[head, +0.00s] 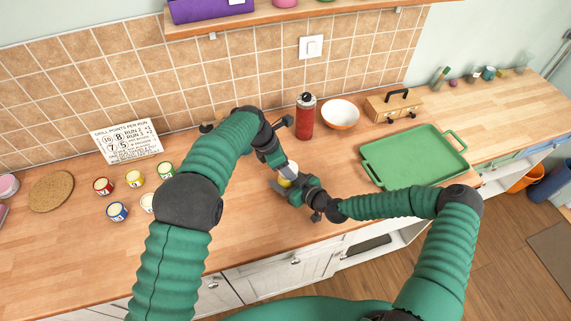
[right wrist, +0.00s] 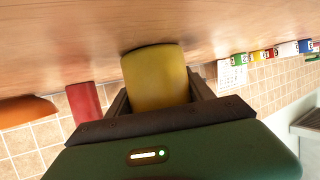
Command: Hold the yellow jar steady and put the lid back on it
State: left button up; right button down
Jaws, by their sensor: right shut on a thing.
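The yellow jar (head: 284,183) stands on the wooden counter in the middle of the head view, partly hidden by my grippers. My right gripper (head: 287,188) is shut around its side. The right wrist view, which is upside down, shows the yellow jar (right wrist: 156,78) between the two fingers, its base at the counter. My left gripper (head: 281,166) points down just above the jar. A pale shape (head: 291,168) shows at its fingertips over the jar; I cannot tell whether it is the lid or part of the gripper. Whether the left fingers are closed is too small to tell.
A red bottle (head: 305,117) and a white-orange bowl (head: 340,114) stand behind the grippers. A green tray (head: 413,158) and a wooden box (head: 394,106) are to the right. Several small paint cans (head: 135,178) and a number card (head: 128,141) are left, beyond my left arm.

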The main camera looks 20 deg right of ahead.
pick_arm(q)
jog(key=shift+a+f, duration=0.1)
jog(key=shift+f, duration=0.45)
jog(key=shift+a+f, duration=0.1)
jog(key=shift+f, duration=0.25)
jog(key=shift+d+r, duration=0.2)
jog(key=shift+r, duration=0.05)
jog(key=shift+s+d+r, duration=0.2)
jog(key=shift+d+r, duration=0.1)
jog(key=shift+r, duration=0.1)
dwell(1.0)
jog(key=shift+w+a+f, duration=0.2)
jog(key=shift+a+f, duration=0.1)
jog(key=shift+f, duration=0.3)
dwell(0.5)
jog(key=shift+r, duration=0.1)
jog(key=shift+w+d+r, duration=0.1)
jog(key=shift+w+r, duration=0.05)
